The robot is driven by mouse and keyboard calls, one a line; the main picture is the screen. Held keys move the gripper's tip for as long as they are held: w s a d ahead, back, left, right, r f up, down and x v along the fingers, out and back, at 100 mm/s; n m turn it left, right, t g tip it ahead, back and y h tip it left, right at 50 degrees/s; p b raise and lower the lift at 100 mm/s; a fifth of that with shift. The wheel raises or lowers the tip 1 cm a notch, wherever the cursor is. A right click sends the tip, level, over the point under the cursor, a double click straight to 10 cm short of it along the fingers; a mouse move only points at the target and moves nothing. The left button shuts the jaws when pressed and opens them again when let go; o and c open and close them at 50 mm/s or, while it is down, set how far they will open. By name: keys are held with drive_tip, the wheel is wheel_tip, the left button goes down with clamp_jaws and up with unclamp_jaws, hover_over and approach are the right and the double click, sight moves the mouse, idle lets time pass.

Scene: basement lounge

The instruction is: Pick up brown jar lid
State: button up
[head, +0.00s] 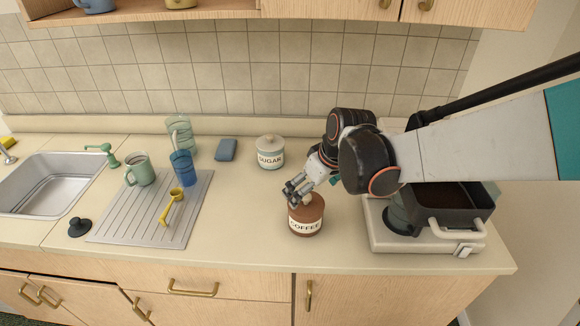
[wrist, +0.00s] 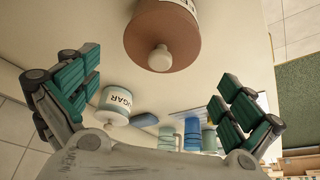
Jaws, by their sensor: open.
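The brown jar lid (head: 311,211) sits on the coffee jar (head: 305,228), which stands upright near the front of the counter. In the wrist view the lid (wrist: 163,28) is at the top centre, with its pale round knob (wrist: 160,58) facing the camera. My gripper (head: 294,191) is open and empty, just above and slightly left of the lid in the head view. In the wrist view its two green-padded fingers are spread wide to either side, and the knob appears between and beyond them. The fingers partly hide the lid's upper edge in the head view.
A sugar jar (head: 270,153) with a pale lid stands behind the coffee jar. A white appliance with a dark pan (head: 443,207) is close on the right. A drying rack (head: 120,229) with cups and the sink (head: 52,181) are left. Counter left of the jar is clear.

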sight(307, 196)
drive_tip(key=b+x, duration=0.2)
drive_tip(key=x, duration=0.3)
drive_tip(key=shift+d, duration=0.1)
drive_tip(key=shift+s, duration=0.1)
drive_tip(key=shift+c, duration=0.2)
drive_tip(key=c, duration=0.9)
drive_tip(key=shift+s+d+r, duration=0.1)
drive_tip(key=shift+c, duration=0.6)
drive_tip(key=shift+c, duration=0.3)
drive_tip(key=shift+r, duration=0.1)
drive_tip(key=shift+c, duration=0.2)
